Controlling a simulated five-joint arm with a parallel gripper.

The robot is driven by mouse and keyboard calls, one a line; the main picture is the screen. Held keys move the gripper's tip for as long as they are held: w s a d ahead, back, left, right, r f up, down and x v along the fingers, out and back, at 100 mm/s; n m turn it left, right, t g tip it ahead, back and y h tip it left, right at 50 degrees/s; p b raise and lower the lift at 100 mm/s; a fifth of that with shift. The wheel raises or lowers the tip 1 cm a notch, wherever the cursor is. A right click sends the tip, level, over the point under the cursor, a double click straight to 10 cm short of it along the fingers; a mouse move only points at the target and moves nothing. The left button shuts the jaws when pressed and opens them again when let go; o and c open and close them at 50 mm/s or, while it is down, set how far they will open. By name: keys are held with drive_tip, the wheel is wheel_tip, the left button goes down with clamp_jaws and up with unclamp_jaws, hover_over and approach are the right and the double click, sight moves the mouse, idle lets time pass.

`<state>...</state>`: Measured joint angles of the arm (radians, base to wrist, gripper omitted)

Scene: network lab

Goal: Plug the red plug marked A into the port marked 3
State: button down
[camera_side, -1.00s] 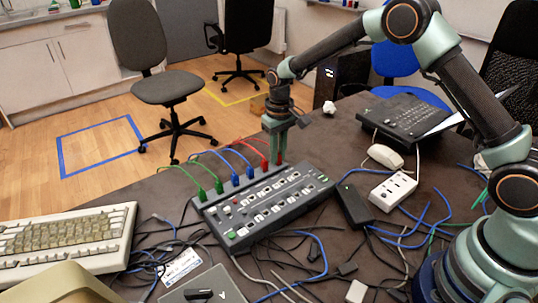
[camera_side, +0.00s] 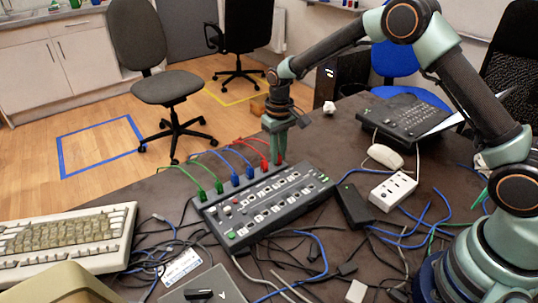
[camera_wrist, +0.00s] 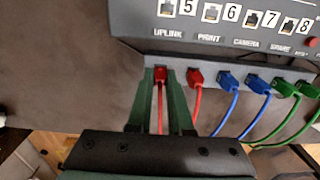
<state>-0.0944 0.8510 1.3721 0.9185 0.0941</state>
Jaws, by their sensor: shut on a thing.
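My gripper (camera_side: 279,156) points down at the right end of a row of plugs along the back of the dark port box. In the wrist view its two green fingers (camera_wrist: 160,80) are shut on a red plug (camera_wrist: 160,74), one finger on each side. The plug still sits at the grey strip (camera_wrist: 225,65), with its red cable running back between the fingers. A second red plug (camera_wrist: 195,77) is just beside it. I cannot read a letter on either. The port box (camera_side: 265,208) has numbered ports; 5 to 8 show in the wrist view, and port 3 cannot be made out.
Two blue plugs (camera_wrist: 227,80) and two green plugs (camera_wrist: 283,88) fill the same row, with cables arching behind. A keyboard (camera_side: 65,245), a black power brick (camera_side: 354,205), a white socket block (camera_side: 393,191) and loose cables surround the box.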

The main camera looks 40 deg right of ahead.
drive_tip(key=shift+r, duration=0.2)
idle(0.3)
drive_tip(key=shift+r, duration=1.95)
idle(1.0)
drive_tip(key=s+a+r, duration=0.1)
drive_tip(key=s+a, duration=0.1)
drive_tip(key=s+a+r, duration=0.1)
drive_tip(key=s+a, duration=0.3)
drive_tip(key=shift+s+r, duration=0.3)
drive_tip(key=shift+r, duration=0.1)
drive_tip(key=s+a+r, duration=0.1)
drive_tip(key=s+a, duration=0.2)
drive_tip(key=s, duration=0.3)
hover_over(282, 206)
drive_tip(key=shift+w+d+f, duration=0.15)
drive_tip(key=shift+w+f, duration=0.05)
drive_tip(key=shift+f, duration=0.95)
drive_tip(key=shift+w+d+f, duration=0.1)
drive_tip(key=shift+w+f, duration=0.05)
drive_tip(key=shift+f, duration=1)
